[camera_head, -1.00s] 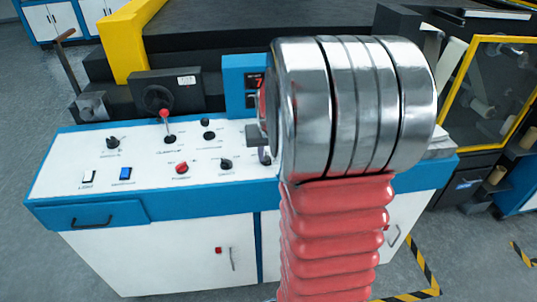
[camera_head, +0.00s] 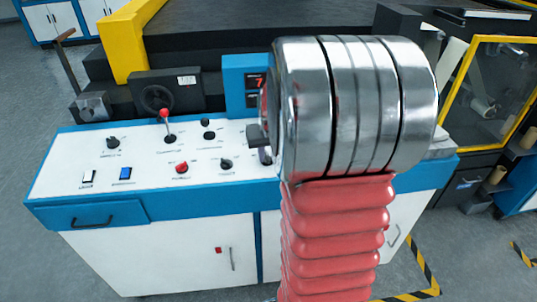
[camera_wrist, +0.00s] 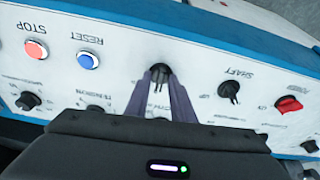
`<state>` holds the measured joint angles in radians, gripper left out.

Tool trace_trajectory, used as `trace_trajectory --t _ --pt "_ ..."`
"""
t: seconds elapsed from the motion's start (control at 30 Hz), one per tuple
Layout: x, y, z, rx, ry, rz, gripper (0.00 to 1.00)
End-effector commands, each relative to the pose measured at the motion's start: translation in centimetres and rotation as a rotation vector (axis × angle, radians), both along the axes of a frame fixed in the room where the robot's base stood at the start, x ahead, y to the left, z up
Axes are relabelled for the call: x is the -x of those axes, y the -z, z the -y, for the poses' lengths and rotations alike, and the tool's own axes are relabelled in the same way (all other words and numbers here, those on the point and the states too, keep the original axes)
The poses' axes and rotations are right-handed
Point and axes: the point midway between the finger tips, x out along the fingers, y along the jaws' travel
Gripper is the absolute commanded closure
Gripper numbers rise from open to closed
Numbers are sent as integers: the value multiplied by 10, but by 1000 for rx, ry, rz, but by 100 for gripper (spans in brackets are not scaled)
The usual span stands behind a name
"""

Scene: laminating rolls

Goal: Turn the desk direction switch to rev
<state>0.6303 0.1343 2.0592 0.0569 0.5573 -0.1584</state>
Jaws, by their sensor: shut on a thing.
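In the wrist view, my gripper (camera_wrist: 160,78) is shut on a black rotary knob (camera_wrist: 159,72) on the white desk panel (camera_wrist: 195,70). The fingers sit on either side of the knob. Its label is hidden by the fingers, so I cannot read its setting or confirm its name. It stands between the blue RESET button and the SHAFT knob. In the head view, the silver wrist of my arm covers most of the gripper, and a dark part of it (camera_head: 256,135) shows at the panel's right side.
A red STOP button (camera_wrist: 36,50), blue RESET button (camera_wrist: 88,60), black SHAFT knob (camera_wrist: 229,90) and red knob (camera_wrist: 288,104) are close by. In the head view, a red-tipped lever (camera_head: 166,122) stands up left of the gripper. A blue display box (camera_head: 245,82) rises behind the panel.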

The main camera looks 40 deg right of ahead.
Motion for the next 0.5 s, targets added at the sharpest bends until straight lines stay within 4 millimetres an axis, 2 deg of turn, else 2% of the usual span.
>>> trace_trajectory --t 0.5 --pt "2 0 4 45 -295 -32 100"
